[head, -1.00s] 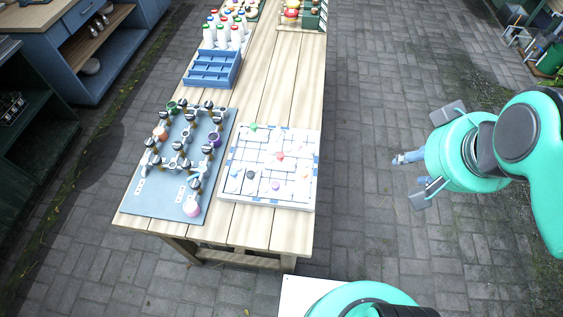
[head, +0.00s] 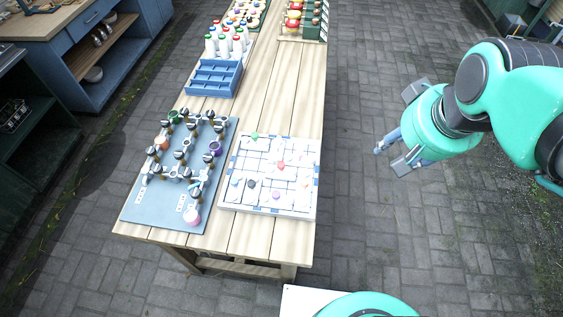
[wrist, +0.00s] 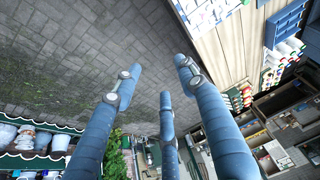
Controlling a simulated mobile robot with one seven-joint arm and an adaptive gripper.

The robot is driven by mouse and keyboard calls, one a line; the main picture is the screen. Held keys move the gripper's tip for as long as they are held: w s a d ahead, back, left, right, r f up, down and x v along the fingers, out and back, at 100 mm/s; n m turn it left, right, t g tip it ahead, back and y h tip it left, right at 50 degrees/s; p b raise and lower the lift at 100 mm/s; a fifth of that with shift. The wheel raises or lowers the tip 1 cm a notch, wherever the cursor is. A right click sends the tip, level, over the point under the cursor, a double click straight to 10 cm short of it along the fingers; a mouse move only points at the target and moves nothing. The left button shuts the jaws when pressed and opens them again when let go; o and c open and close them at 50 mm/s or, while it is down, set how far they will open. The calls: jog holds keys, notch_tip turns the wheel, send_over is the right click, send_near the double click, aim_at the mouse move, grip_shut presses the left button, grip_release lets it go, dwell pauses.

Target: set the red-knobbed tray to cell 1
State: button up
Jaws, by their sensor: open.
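A red knob (head: 281,166) stands near the middle of a white puzzle board (head: 238,201) at the front right of the table. The board is split into tray-like pieces with white gaps and blue edge marks. Green, black, purple and other knobs stand on it. The outline of the red-knobbed piece and any cell numbers are too small to make out. My gripper (head: 383,146) is in the air right of the table, apart from the board. Its three blue fingers are spread and empty in the wrist view (wrist: 157,78).
A grey-blue board (head: 150,208) with metal fittings and coloured pieces lies left of the puzzle board. A blue compartment crate (head: 212,78), white bottles (head: 223,45) and a rack (head: 303,22) stand farther back. The paved floor right of the table is clear.

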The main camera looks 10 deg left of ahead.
jog(key=w+a+f+n+g, duration=0.1)
jog(key=w+a+f, duration=0.2)
jog(key=w+a, duration=0.3)
jog(key=n+g, duration=0.3)
jog(key=g, duration=0.1)
send_over(281, 164)
notch_tip(281, 164, down, 20)
jog(key=r, duration=0.1)
jog(key=shift+w+d+f+p, duration=0.15)
jog(key=shift+d+f+p, duration=0.1)
jog(key=shift+p, duration=0.1)
jog(key=shift+f, duration=0.15)
jog(key=f+b, duration=0.1)
jog(key=f, duration=0.5)
jog(key=f+b, duration=0.1)
jog(key=f, duration=0.6)
jog(key=shift+a+f, duration=0.2)
jog(key=shift+f, duration=0.05)
grip_shut()
